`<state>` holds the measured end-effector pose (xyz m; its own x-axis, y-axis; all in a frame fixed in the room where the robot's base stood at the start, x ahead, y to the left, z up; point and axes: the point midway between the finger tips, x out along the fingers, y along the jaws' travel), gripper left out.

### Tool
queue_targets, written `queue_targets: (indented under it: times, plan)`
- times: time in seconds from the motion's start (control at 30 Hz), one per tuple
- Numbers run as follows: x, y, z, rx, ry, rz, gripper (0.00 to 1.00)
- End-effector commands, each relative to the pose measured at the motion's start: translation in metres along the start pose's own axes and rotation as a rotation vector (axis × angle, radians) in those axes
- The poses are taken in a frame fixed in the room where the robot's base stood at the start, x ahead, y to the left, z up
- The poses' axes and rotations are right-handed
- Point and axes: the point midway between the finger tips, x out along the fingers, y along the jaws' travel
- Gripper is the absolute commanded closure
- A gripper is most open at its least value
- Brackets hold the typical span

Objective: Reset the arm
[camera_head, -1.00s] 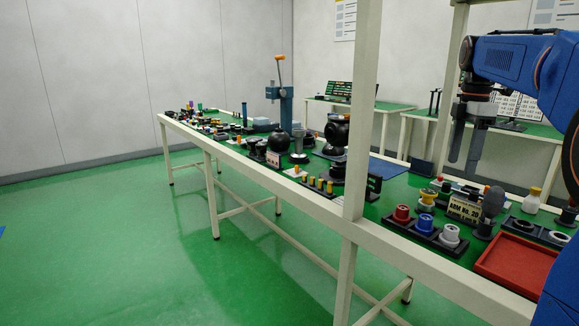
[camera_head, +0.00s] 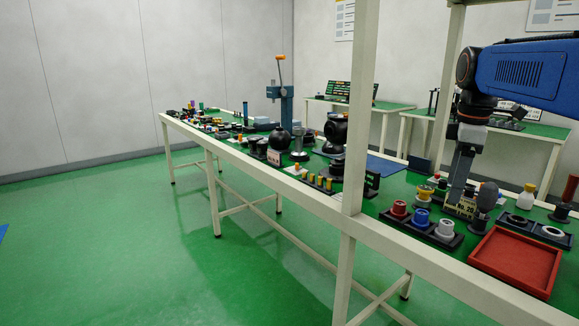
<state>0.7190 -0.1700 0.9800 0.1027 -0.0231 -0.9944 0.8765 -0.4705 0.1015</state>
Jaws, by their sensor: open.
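My arm is blue and reaches in from the right edge. My gripper (camera_head: 458,198) points down over the right part of the green-topped workbench (camera_head: 300,208). Its grey fingers hang in front of the small sign marked "No. 20" (camera_head: 466,209) and partly cover it. I see the fingers nearly edge-on, and nothing shows between them. Whether the fingertips touch the sign cannot be told from this view.
A black holder with red (camera_head: 399,208), blue (camera_head: 421,218) and white (camera_head: 445,230) spools stands left of my gripper. An empty red tray (camera_head: 515,262) lies at right. A cream upright post (camera_head: 360,110) rises from the bench's front edge. A blue press (camera_head: 286,105) stands farther back.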

Motion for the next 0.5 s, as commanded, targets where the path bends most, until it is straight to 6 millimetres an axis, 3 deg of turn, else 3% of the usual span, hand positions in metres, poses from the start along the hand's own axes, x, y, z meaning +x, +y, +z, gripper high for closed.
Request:
queue_targets:
  times: [0.1,0.5]
  plan:
    - [0.013,-0.039,-0.002,0.125,0.017,0.036,0.35]
    - [0.083,-0.157,0.003,0.575,0.118,0.125,0.35]
